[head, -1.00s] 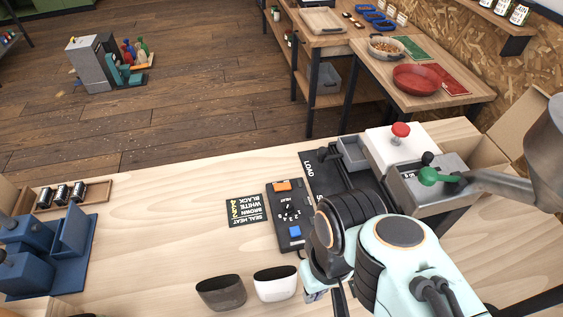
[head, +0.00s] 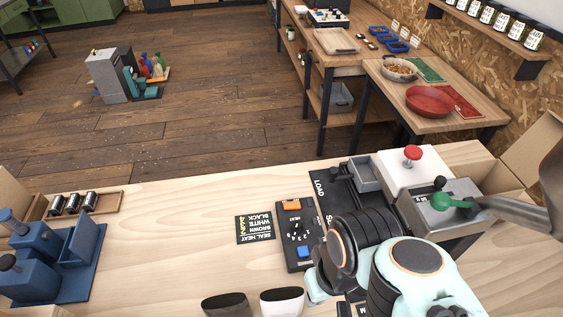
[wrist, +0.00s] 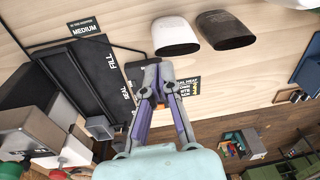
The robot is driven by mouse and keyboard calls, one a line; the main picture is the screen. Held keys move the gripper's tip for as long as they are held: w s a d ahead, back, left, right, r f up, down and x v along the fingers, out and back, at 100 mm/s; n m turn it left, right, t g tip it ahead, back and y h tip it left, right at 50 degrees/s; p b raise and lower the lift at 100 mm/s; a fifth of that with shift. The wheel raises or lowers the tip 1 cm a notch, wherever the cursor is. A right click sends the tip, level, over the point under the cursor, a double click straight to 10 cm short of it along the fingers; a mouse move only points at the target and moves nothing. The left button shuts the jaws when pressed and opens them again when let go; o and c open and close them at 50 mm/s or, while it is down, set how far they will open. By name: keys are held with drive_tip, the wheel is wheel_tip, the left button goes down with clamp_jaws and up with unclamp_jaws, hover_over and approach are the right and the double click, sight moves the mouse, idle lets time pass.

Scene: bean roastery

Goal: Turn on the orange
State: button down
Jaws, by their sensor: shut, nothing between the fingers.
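A black control box (head: 293,252) on the light wooden counter carries an orange rocker switch (head: 292,206) at its far end. It also has a heat dial (head: 296,230) in the middle and a blue button (head: 304,251) at the near end. My gripper (wrist: 159,70) is shut and empty in the wrist view. In the head view my arm is right of the box and the fingertips cannot be made out.
A black label card (head: 255,228) lies left of the box. A white pouch (head: 282,301) and a dark pouch (head: 226,304) stand at the near edge. A grey machine (head: 440,207) with a green-knobbed lever is on the right. Blue fixtures (head: 72,262) stand far left. The middle-left counter is clear.

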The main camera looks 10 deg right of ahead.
drive_tip(key=w+r+t, duration=0.4)
drive_tip(key=w+r, duration=0.1)
drive_tip(key=w, duration=0.9)
drive_tip(key=m+g, duration=0.1)
drive_tip(key=g, duration=0.1)
hover_over(287, 204)
drive_tip(key=s+d, duration=0.1)
drive_tip(key=s, duration=0.3)
wheel_tip(287, 204, down, 12)
drive_tip(key=shift+w+d, duration=0.15)
drive_tip(key=shift+w, duration=0.05)
drive_tip(key=x, duration=1.3)
drive_tip(key=shift+s, duration=0.4)
drive_tip(key=shift+f, duration=0.55)
